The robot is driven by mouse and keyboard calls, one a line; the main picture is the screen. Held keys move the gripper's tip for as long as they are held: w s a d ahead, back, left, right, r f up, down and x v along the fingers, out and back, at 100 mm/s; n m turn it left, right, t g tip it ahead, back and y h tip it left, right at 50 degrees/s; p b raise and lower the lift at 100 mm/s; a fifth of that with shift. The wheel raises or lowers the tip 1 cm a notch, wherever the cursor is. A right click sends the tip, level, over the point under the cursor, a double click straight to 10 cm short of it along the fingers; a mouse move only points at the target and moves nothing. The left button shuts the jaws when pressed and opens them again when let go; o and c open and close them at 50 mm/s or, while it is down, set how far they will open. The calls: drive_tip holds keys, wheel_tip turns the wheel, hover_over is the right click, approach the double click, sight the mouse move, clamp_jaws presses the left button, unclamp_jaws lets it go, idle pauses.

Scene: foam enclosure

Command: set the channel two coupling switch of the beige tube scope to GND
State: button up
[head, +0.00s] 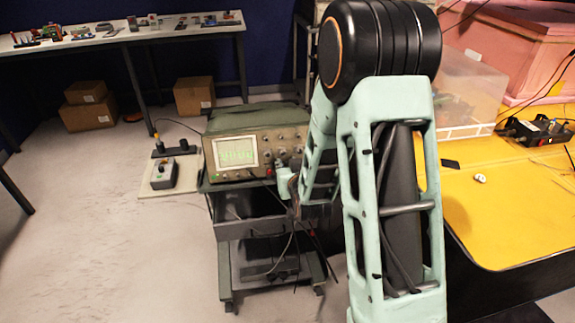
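The beige tube scope (230,172) sits on the top of a grey wheeled cart, its front facing me. Its lit screen (237,152) shows a green trace on the left of the front panel. Knobs and controls (280,150) fill the panel right of the screen; the channel two coupling switch is too small to make out. My arm crosses in front of the scope's right side and hides part of it. My gripper (286,183) is low at the right part of the panel; its fingers are not clear, and I cannot tell whether it touches anything.
The cart (240,227) has a lower shelf and hanging cables. A small grey box (172,174) on a pale board stands to the left. A yellow table (510,215) with a clear bin (465,95) is at right. The floor at left is clear.

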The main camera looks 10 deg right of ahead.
clamp_jaws()
drive_tip(key=shift+f, duration=0.1)
idle(0.5)
drive_tip(key=shift+w+a+b, duration=0.1)
drive_tip(key=shift+a+b, duration=0.1)
drive_tip(key=shift+b, duration=0.35)
drive_tip(key=shift+a+b, duration=0.25)
drive_tip(key=shift+b, duration=0.1)
unclamp_jaws()
drive_tip(key=v, duration=0.7)
drive_tip(key=shift+s+r, duration=0.25)
